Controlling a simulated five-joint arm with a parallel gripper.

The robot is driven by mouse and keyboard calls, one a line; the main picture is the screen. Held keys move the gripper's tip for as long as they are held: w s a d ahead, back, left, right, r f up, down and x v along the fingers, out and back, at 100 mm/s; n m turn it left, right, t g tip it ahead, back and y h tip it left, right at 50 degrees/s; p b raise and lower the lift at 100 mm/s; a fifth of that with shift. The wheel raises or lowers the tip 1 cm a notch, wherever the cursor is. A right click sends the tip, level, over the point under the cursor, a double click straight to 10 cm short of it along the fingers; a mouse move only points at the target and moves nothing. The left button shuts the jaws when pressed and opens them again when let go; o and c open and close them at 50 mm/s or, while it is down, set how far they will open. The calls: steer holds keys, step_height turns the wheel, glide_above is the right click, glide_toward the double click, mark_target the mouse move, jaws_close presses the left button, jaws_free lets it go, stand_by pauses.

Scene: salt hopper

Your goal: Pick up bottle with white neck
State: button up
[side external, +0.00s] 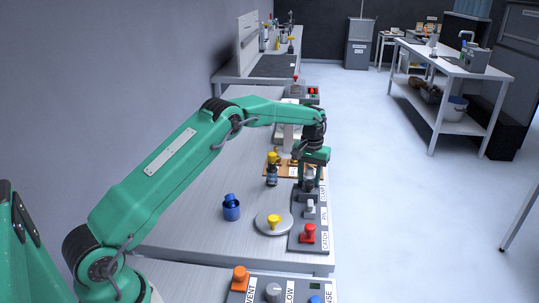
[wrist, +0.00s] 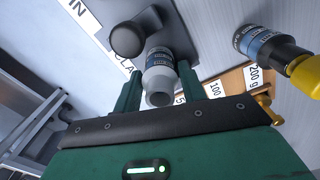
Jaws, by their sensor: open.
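In the wrist view, a grey bottle with a pale, whitish neck (wrist: 160,76) and a dark label band stands between the two fingers of my gripper (wrist: 159,72). The fingers are open, one on each side of it; whether either touches it I cannot tell. In the side external view, my gripper (side external: 311,165) is low over the far part of the control panel, pointing down. The bottle is mostly hidden there by the fingers.
The panel (side external: 298,238) carries a red knob (side external: 307,233) and a grey knob (side external: 309,208). A black knob (wrist: 127,39) is close to the bottle. A wooden weight board (wrist: 232,82) is beside it.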

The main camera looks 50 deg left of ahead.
mark_target(309, 174)
steer(key=shift+f, duration=0.65)
steer(key=c, duration=0.7)
steer(key=shift+o, duration=0.2)
steer(key=shift+r, duration=0.15)
steer(key=shift+r, duration=4.9)
